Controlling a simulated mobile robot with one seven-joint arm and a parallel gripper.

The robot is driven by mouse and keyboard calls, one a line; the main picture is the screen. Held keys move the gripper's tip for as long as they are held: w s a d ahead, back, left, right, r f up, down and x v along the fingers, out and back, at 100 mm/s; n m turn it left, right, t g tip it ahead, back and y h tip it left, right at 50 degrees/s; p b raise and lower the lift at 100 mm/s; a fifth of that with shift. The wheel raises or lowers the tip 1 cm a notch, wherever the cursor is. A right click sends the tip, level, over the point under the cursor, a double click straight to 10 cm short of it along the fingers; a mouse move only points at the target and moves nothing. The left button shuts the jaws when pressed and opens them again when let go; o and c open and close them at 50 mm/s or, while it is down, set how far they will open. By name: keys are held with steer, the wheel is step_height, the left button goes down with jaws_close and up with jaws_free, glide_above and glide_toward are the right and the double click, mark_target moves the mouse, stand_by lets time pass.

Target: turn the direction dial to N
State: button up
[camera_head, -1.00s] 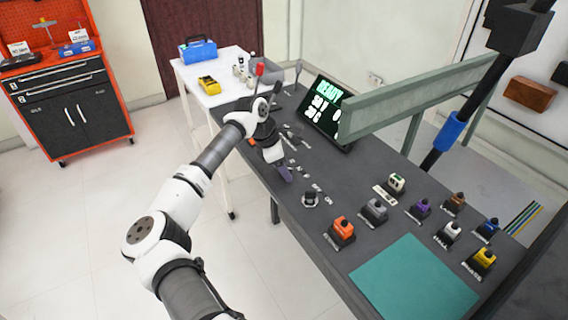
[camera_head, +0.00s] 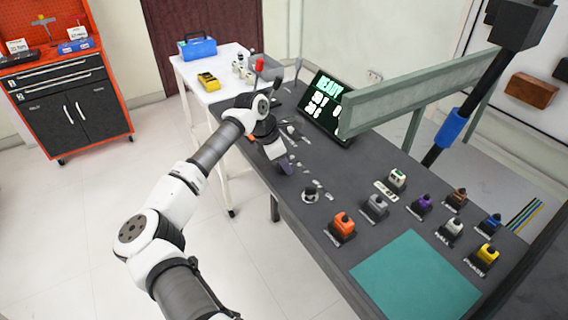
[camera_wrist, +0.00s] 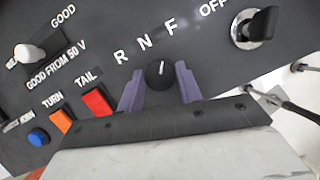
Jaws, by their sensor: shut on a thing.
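The direction dial (camera_wrist: 159,75) is a round black knob with a short white pointer line, below the letters R, N and F in the wrist view. The line points up and slightly right, closer to F than to N. My gripper (camera_wrist: 158,90) has its purple fingers on either side of the dial and is shut on it. In the head view my gripper (camera_head: 286,167) reaches down to the dark console (camera_head: 310,235), hiding the dial there.
An OFF key switch (camera_wrist: 257,27) is right of the dial. TAIL (camera_wrist: 97,102), TURN (camera_wrist: 61,121) and blue (camera_wrist: 38,137) buttons and a white-tipped lever (camera_wrist: 30,54) are left. A lit READY screen (camera_head: 325,105) and green rail (camera_head: 415,93) stand behind.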

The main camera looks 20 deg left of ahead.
steer(key=n+b, duration=0.2)
steer(key=n+y+b, duration=0.1)
steer(key=b, duration=0.1)
steer(key=shift+s+f+n+t, duration=0.1)
steer(key=shift+f+n+t, duration=0.2)
steer(key=shift+n+t, duration=0.1)
steer(key=n+b, duration=0.1)
steer(key=n+y+b, duration=0.1)
steer(key=n+b, duration=0.1)
steer(key=shift+d+r+t, duration=0.15)
steer(key=shift+r+t, duration=0.05)
steer(key=shift+t, duration=0.1)
steer(key=shift+n+b, duration=0.3)
steer(key=shift+n, duration=0.1)
steer(key=o, duration=1)
steer(key=shift+r, duration=0.1)
steer(key=b+v, duration=0.1)
steer(key=v, duration=1.3)
steer(key=shift+d+b, duration=0.25)
steer(key=shift+b, duration=0.1)
